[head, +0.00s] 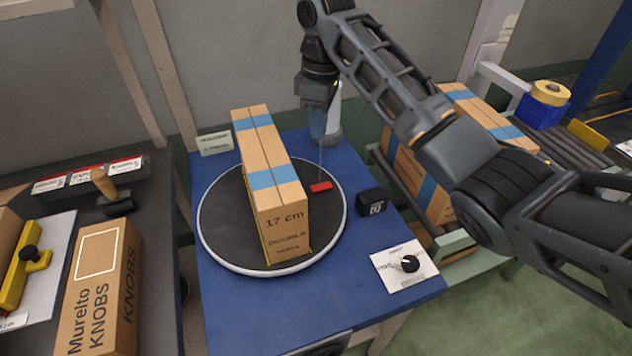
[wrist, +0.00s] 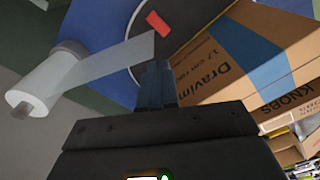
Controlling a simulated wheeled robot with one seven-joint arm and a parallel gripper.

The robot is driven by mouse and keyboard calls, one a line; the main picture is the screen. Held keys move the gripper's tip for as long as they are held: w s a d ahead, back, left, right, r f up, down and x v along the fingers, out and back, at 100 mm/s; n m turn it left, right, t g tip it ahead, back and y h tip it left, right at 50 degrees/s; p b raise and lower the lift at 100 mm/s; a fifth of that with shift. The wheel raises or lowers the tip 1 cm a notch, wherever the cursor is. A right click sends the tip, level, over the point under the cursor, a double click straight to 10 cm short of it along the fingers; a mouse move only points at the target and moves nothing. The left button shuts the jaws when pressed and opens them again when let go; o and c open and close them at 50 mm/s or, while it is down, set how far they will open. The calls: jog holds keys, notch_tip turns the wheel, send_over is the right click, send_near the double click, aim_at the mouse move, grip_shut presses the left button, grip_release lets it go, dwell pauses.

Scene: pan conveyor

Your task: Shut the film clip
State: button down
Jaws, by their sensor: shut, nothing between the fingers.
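The red film clip (head: 320,187) lies on the dark turntable (head: 222,215), right of a tall carton (head: 283,205). It also shows in the wrist view (wrist: 158,23); I cannot tell whether it is open. A film roll (head: 334,118) stands at the table's back edge, partly behind my gripper (head: 318,136). In the wrist view, a pale film strip (wrist: 110,66) runs from the roll (wrist: 45,85) to near my fingertips (wrist: 155,68), its end apart from the clip. My gripper is shut and empty, above the turntable and behind the clip.
A black block (head: 371,203) and a knob panel (head: 404,262) sit on the blue table (head: 225,318) at right. Taped cartons (head: 430,192) stand on a conveyor to the right, under my arm. A side bench with a knobs box (head: 100,290) is at left.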

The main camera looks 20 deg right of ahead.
aim_at(315, 187)
jog(key=n+b, duration=0.1)
jog(key=n, duration=0.2)
jog(key=n+b, duration=0.1)
jog(key=n, duration=0.3)
jog(key=shift+s+a+f, duration=0.15)
jog(key=shift+f, duration=0.05)
jog(key=f, duration=0.4)
jog(key=f+b, duration=0.1)
jog(key=f, duration=0.4)
jog(key=f+b, duration=0.1)
jog(key=f, duration=0.4)
jog(key=shift+a, duration=0.25)
jog(key=shift+s+a+f, duration=0.1)
jog(key=shift+f, duration=0.3)
